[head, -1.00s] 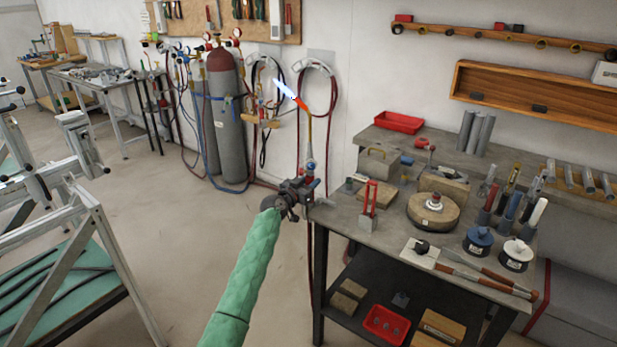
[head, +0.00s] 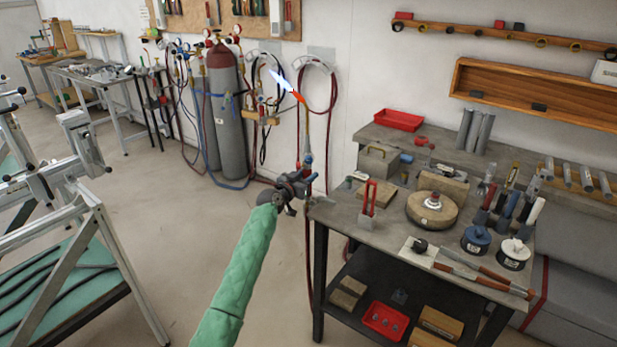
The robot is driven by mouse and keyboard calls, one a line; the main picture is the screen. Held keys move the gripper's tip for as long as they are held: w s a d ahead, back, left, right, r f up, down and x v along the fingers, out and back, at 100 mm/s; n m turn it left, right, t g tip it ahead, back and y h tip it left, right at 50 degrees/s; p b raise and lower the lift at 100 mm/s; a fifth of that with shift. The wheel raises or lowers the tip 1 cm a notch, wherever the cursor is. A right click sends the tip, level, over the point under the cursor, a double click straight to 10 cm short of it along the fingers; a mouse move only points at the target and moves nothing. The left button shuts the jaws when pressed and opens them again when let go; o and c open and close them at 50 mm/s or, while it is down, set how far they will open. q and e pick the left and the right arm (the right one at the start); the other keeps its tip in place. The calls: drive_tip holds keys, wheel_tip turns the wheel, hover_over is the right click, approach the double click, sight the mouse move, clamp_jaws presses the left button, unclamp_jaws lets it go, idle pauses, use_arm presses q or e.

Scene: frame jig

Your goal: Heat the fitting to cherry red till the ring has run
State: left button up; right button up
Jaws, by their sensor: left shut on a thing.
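My left gripper (head: 291,189), on the green-sleeved arm, is shut on a torch (head: 306,150). The torch stands nearly upright, its tip red-orange and a blue-white flame (head: 283,80) pointing up and left, away from the bench. A small metal fitting with a reddish part (head: 432,201) sits on a round tan block (head: 421,216) on the bench, well right of the gripper. At this size I cannot make out a ring or tell how hot the fitting is. My right gripper is not in view.
The bench (head: 388,234) holds a red stand (head: 369,196), blue (head: 476,239) and white (head: 514,252) pots, and long-handled tools (head: 471,265). Gas cylinders (head: 228,120) and hoses (head: 318,85) are by the wall. A metal frame (head: 110,245) stands left. Floor between is clear.

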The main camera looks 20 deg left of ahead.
use_arm(q)
drive_tip(key=shift+p+v, duration=0.35)
drive_tip(key=shift+v, duration=3)
drive_tip(key=shift+r, duration=0.15)
